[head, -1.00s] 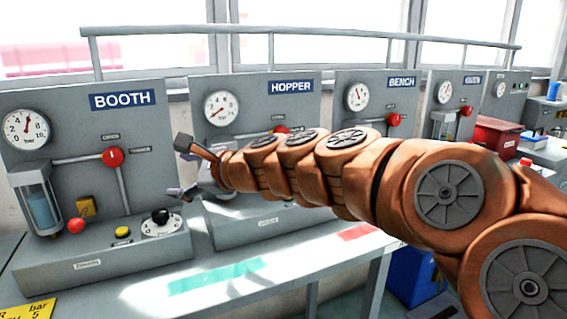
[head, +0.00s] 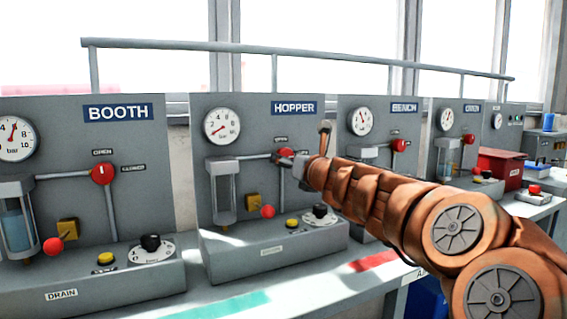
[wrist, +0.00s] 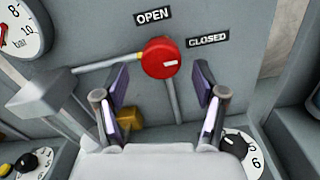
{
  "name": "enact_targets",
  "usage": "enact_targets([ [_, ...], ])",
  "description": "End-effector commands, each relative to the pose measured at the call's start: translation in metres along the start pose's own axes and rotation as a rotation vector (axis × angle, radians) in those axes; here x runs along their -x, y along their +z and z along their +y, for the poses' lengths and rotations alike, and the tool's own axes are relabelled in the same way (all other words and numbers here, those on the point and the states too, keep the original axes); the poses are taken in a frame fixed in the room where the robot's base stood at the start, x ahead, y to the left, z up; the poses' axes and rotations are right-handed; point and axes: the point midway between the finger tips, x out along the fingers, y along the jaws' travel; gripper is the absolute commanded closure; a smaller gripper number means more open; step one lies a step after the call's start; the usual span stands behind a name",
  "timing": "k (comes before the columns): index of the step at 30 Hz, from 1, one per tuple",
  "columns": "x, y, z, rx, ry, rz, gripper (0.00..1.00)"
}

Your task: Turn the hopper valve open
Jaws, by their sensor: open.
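The hopper valve is a round red knob (wrist: 160,57) on the grey HOPPER panel (head: 250,190), with an OPEN label above and a CLOSED label to its right. Its white mark points right, toward CLOSED. In the head view only part of the knob (head: 283,153) shows beside my gripper (head: 306,150). In the wrist view my gripper (wrist: 161,88) is open and empty. Its two fingers are spread left and right, with the knob ahead, between their lines. I cannot tell whether either finger touches it.
The hopper gauge (head: 222,127) needle points low left. Below the valve are a yellow block (head: 253,203), a red ball knob (head: 268,211) and a dial (head: 320,216). The BOOTH panel (head: 70,140) stands left, the BENCH panel (head: 385,130) right. A rail (head: 300,54) runs above.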

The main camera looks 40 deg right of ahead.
Motion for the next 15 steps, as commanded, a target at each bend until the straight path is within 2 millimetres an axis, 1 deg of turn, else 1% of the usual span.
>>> enact_targets([
  [6, -0.006, 0.001, -0.009, 0.002, -0.011, -0.002, 0.30],
  [15, -0.005, 0.003, -0.016, 0.002, -0.022, -0.004, 0.30],
])
